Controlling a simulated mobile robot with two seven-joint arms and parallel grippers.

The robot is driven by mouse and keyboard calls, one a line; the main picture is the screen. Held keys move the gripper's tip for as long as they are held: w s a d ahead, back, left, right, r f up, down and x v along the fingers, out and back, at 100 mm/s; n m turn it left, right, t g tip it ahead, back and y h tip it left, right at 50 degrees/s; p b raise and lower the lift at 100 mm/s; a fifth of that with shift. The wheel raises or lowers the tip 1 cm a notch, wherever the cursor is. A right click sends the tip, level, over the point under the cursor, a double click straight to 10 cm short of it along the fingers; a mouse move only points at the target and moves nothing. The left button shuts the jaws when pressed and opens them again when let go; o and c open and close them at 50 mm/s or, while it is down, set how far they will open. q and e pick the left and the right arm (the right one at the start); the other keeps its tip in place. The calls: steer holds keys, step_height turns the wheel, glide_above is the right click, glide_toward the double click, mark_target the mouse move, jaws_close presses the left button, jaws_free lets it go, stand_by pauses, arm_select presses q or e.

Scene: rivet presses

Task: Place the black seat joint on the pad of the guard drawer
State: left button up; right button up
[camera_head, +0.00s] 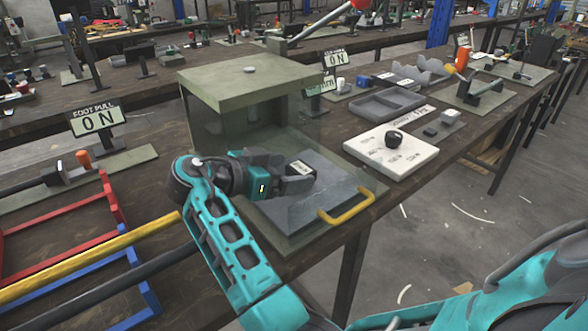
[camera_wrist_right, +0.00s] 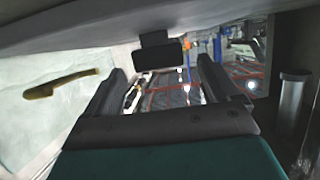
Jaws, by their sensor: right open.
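The guard drawer (camera_head: 290,228) is a grey plate with a clear guard and a yellow handle (camera_head: 348,207), pulled out from under the green-topped press. My right gripper (camera_head: 303,179) reaches in from the left, low over the drawer plate. In the wrist view its two fingers (camera_wrist_right: 162,85) stand apart. A small dark block on a narrow stem (camera_wrist_right: 160,52), apparently the black seat joint, stands against the drawer surface beyond and between the fingers, with no visible contact. My left gripper is out of view.
A white labelled board (camera_head: 390,158) with a round black knob (camera_head: 394,138) lies right of the press. A grey tray (camera_head: 385,104) sits behind it. Red and blue frames (camera_head: 100,235) stand at left. The clear guard and the green top (camera_head: 250,75) closely surround the gripper.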

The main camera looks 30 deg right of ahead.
steer(key=v, duration=0.5)
steer(key=shift+a, duration=0.15)
stand_by(0.3)
